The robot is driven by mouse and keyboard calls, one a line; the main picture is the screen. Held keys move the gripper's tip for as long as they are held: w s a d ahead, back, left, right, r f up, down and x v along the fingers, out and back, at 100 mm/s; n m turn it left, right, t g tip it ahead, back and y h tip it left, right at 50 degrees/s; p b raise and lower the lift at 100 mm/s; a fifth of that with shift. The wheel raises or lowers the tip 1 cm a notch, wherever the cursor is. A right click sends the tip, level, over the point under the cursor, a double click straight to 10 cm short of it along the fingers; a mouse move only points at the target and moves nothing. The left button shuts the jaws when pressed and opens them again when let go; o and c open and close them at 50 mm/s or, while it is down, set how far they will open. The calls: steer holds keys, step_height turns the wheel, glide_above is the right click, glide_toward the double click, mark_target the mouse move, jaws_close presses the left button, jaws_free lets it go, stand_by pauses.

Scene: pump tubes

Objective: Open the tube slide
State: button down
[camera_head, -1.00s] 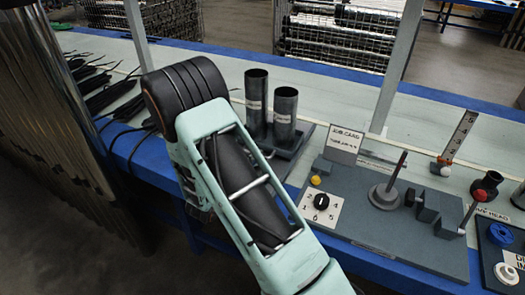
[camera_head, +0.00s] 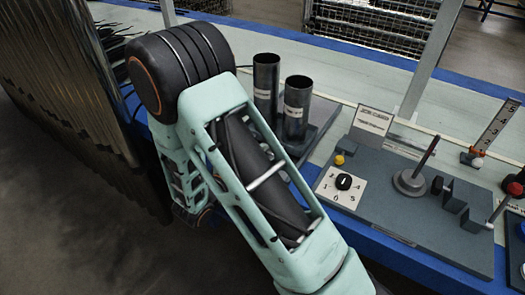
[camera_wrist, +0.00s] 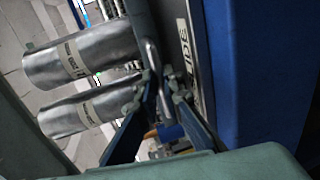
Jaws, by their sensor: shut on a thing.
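In the wrist view my gripper (camera_wrist: 162,86) is shut on a metal bar handle (camera_wrist: 151,56). The handle runs beside a dark panel with a white label (camera_wrist: 185,48) whose visible letters end in "IDE". Two metal tubes with pale bands, an upper one (camera_wrist: 98,53) and a lower one (camera_wrist: 105,105), lie to the left in that view. In the head view two dark tubes, one at the back (camera_head: 266,88) and one in front (camera_head: 297,105), stand upright on a base. My arm hides the gripper and the handle there.
A blue bench edge (camera_head: 385,255) runs along the front. Right of the tubes, a grey board (camera_head: 400,222) carries a numbered dial (camera_head: 344,182), a rod on a round base (camera_head: 410,181) and blocks. A job card (camera_head: 371,123) stands behind it. Floor is open at lower left.

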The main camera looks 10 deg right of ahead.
steer(key=c, duration=2.3)
jaws_free()
steer(key=shift+s+a, duration=0.1)
steer(key=v, duration=1.1)
steer(key=shift+s+a+r, duration=0.15)
steer(key=shift+s+a, duration=0.1)
steer(key=shift+a, duration=0.05)
